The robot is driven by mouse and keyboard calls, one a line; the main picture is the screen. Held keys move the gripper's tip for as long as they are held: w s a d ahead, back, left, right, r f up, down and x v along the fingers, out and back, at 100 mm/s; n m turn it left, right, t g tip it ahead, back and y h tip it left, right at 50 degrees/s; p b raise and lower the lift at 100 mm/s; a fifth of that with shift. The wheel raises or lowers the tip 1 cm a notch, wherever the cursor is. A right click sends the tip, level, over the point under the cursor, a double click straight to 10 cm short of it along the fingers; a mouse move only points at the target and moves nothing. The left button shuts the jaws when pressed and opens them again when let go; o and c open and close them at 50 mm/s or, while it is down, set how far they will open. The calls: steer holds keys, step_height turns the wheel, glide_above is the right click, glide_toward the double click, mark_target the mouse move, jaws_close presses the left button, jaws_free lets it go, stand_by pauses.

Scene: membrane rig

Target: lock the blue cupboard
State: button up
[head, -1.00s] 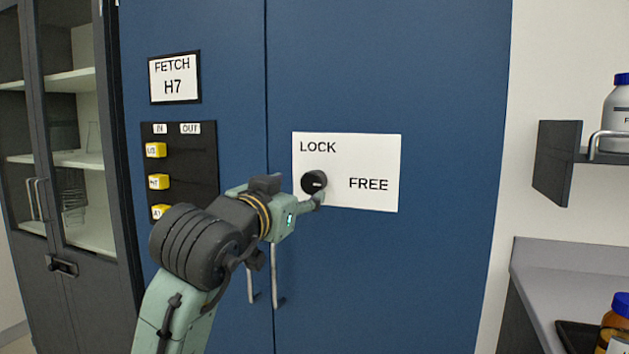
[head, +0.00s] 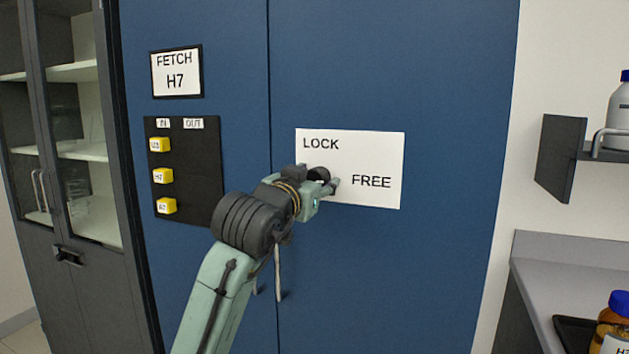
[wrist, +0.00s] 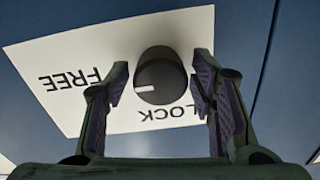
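The blue cupboard (head: 440,80) fills the middle of the head view, with a white plate (head: 385,150) marked LOCK and FREE on its right door. A round black knob (wrist: 160,78) sits on this plate. Its white mark points toward the FREE side in the wrist view. My gripper (wrist: 161,75) is open, with one finger on each side of the knob. A gap shows by the left finger; whether the right finger touches is unclear. In the head view my gripper (head: 328,184) partly covers the knob (head: 318,173).
A black panel (head: 190,205) with yellow blocks and a FETCH H7 sign (head: 176,72) are on the left door. Door handles (head: 278,275) hang below my arm. A grey wall shelf (head: 560,158) and a counter (head: 570,270) with bottles are at the right.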

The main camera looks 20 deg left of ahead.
steer(key=c, duration=0.9)
steer(key=shift+n, duration=0.3)
steer(key=n+p, duration=0.1)
steer(key=n, duration=0.2)
steer(key=shift+d+n, duration=0.1)
steer(key=shift+n, duration=0.2)
steer(key=n+p, duration=0.2)
steer(key=n, duration=0.2)
steer(key=shift+r+n, duration=0.1)
steer(key=shift+n, duration=0.2)
steer(key=n, duration=0.4)
steer(key=shift+n, duration=2.4)
